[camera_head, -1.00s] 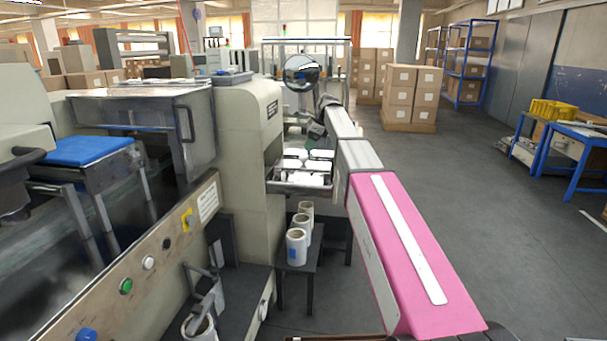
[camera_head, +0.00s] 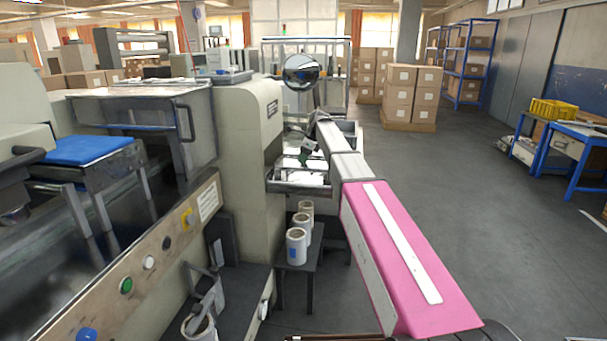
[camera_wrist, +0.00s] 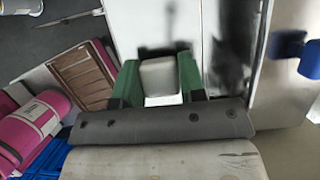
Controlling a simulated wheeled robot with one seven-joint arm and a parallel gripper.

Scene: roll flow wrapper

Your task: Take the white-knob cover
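My gripper (camera_wrist: 162,80) points at a pale, shiny metal surface (camera_wrist: 182,25) in the wrist view. Its two green fingers stand on either side of a small whitish block (camera_wrist: 159,75), which may be the white knob. The block nearly fills the gap, and I cannot tell whether the fingers press on it. In the head view my gripper (camera_head: 306,153) is small and hangs low over a shiny metal tray (camera_head: 300,191) beside the cream machine (camera_head: 246,135). The cover's outline is not clear in either view.
White rolls (camera_head: 297,246) stand on a dark stand below the tray. The machine's front panel (camera_head: 140,265) has several buttons. The floor at right is open.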

